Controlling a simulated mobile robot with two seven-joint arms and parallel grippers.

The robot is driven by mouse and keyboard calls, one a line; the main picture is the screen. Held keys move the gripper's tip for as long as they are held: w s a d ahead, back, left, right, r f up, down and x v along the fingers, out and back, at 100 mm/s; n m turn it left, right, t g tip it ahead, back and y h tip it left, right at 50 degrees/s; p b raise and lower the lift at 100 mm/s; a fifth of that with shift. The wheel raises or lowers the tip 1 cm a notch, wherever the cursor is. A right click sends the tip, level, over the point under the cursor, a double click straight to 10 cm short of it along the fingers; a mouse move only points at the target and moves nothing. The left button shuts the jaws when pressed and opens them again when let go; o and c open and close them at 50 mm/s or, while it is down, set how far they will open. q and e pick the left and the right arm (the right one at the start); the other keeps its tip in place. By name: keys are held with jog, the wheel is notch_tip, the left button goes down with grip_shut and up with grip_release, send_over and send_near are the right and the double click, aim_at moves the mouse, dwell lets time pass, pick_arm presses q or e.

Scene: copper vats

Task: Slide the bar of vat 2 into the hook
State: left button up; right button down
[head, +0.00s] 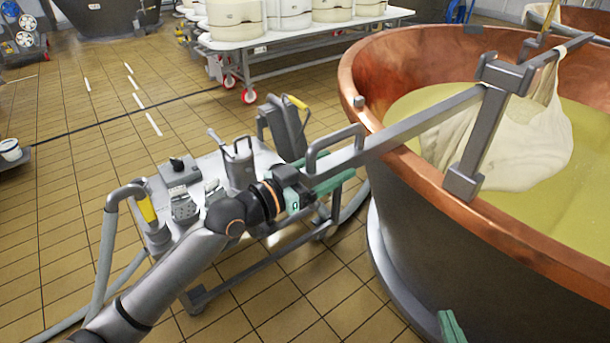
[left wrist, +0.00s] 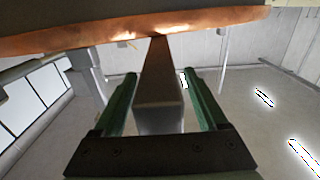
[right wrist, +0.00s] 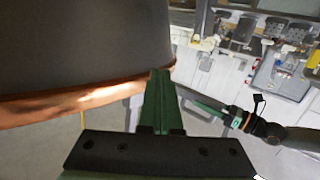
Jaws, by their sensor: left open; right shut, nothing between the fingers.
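A grey metal bar (head: 425,118) with a loop handle (head: 335,143) crosses the near rim of the copper vat (head: 485,240). Its outer end sticks out past the rim. Its inner part meets a grey bracket (head: 505,75) with a post; I cannot tell which part is the hook. My left gripper (head: 335,183) is open at the bar's outer end. In the left wrist view, its green fingers (left wrist: 162,100) lie on either side of the bar (left wrist: 158,85), with gaps showing. My right gripper (right wrist: 157,100) is shut and empty beside the vat; in the head view a green fingertip (head: 450,325) shows low down.
A white cloth (head: 500,145) hangs into the vat's yellow liquid (head: 560,215). A wheeled steel cart (head: 205,170) with tools stands behind and below my left arm. A white table (head: 290,33) with round moulds is further back. The tiled floor at left is mostly open.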

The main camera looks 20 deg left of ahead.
aim_at(304, 180)
pick_arm(q)
jog(key=v, duration=0.5)
jog(key=shift+s+a, duration=0.2)
jog(key=v, duration=0.4)
jog(key=shift+p, duration=0.35)
jog(key=shift+v, duration=0.85)
jog(key=shift+r, duration=0.1)
pick_arm(e)
jog(key=f, duration=0.1)
jog(key=s+f+g, duration=0.1)
jog(key=f, duration=0.1)
jog(key=f+g, duration=0.1)
jog(key=f, duration=0.1)
jog(key=shift+s+f+m+h, duration=0.1)
jog(key=shift+s+m+h, duration=0.2)
jog(key=shift+m, duration=0.1)
